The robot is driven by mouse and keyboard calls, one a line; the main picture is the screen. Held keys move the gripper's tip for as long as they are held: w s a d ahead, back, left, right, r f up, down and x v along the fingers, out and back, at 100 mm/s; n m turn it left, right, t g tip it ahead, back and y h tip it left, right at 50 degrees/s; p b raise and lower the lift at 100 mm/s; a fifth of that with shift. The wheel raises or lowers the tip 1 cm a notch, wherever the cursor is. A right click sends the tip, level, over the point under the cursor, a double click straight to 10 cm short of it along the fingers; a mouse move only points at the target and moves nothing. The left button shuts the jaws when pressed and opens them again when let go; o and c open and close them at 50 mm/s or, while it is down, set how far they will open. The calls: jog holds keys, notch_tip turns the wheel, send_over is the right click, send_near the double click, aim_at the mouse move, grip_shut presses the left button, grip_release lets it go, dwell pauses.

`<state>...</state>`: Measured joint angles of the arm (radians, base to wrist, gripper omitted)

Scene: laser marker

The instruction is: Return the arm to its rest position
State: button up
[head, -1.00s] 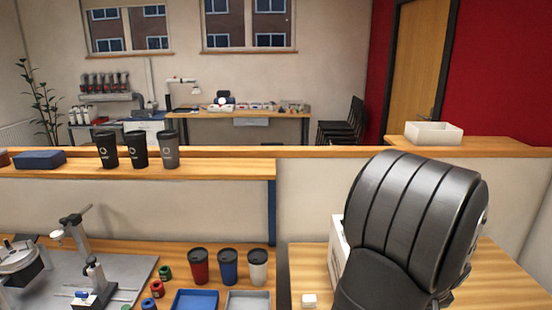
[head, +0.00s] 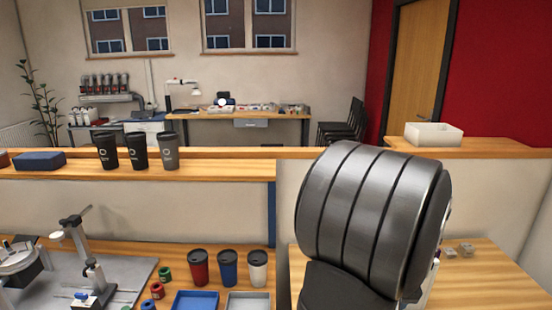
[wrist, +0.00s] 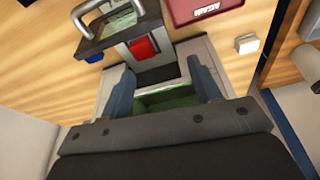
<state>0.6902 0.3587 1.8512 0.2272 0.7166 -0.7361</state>
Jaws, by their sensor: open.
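My gripper (wrist: 164,84) shows in the wrist view. Beyond the fingers is a grey and white fixture (wrist: 192,50) with a green recess (wrist: 168,98). A red block (wrist: 143,47) and a metal handle (wrist: 80,14) show past it. In the head view, my large dark ribbed arm link fills the right front, and the gripper is hidden there.
In the head view, red, blue and white cups (head: 228,268) stand left of my arm. A white tray (head: 433,135) sits on the ledge behind.

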jog(key=w+a+f+m, duration=0.1)
jog(key=w+a, duration=0.4)
jog(key=a, duration=0.8)
jog(key=shift+f, duration=0.5)
jog(key=shift+o, duration=0.2)
jog(key=shift+d, duration=0.1)
